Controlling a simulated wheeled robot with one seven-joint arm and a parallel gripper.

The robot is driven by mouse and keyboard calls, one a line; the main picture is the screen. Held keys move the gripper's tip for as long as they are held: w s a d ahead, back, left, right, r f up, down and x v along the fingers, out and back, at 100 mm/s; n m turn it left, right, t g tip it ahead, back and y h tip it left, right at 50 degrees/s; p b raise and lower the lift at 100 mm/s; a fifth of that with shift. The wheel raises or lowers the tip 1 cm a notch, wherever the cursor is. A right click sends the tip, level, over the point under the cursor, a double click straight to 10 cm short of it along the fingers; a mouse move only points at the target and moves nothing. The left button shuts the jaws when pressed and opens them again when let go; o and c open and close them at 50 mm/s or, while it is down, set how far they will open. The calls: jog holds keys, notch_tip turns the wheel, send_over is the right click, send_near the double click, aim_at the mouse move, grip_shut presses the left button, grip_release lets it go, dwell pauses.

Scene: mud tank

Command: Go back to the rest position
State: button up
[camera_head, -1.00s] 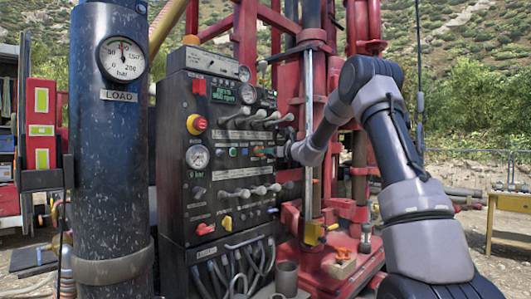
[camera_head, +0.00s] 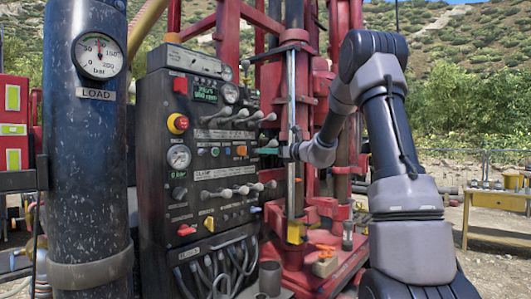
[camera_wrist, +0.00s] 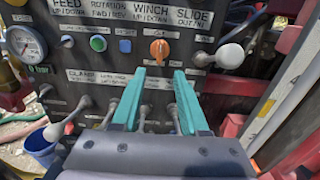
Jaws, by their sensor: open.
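My gripper (camera_head: 266,150) is in front of the right part of the dark control panel (camera_head: 160,205). Its teal fingers show in the wrist view (camera_wrist: 159,74), apart, with nothing between them. They point at the panel, below an orange knob (camera_wrist: 159,50), which also shows in the head view (camera_head: 240,150). Lever handles appear between and beside the fingers in the wrist view. My arm reaches in from the right side of the head view, bent up at the elbow and down to the wrist. Whether the fingertips touch the panel cannot be told.
A red drill rig (camera_head: 325,205) stands right behind my wrist. A blue-black column with a load gauge (camera_head: 99,56) is at left.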

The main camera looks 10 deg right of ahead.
jog(key=shift+a, duration=0.1)
jog(key=s+a+n+g+h, duration=0.1)
jog(key=s+a+n+g, duration=0.5)
jog(key=s, duration=0.5)
jog(key=s+a+n+g, duration=0.1)
jog(key=s+a+n, duration=0.3)
jog(key=s+n, duration=0.55)
jog(key=s+d+f+n+h, duration=0.2)
jog(key=s+d+n, duration=0.1)
jog(key=s, duration=0.4)
jog(key=s+d+f+n+h, duration=0.2)
jog(key=s+d+n+h, duration=0.1)
jog(key=s, duration=0.5)
jog(key=s+d+f+n+h, duration=0.2)
jog(key=s+d+n, duration=0.1)
jog(key=s, duration=0.5)
jog(key=shift+s+h, duration=0.2)
jog(key=shift+h, duration=0.1)
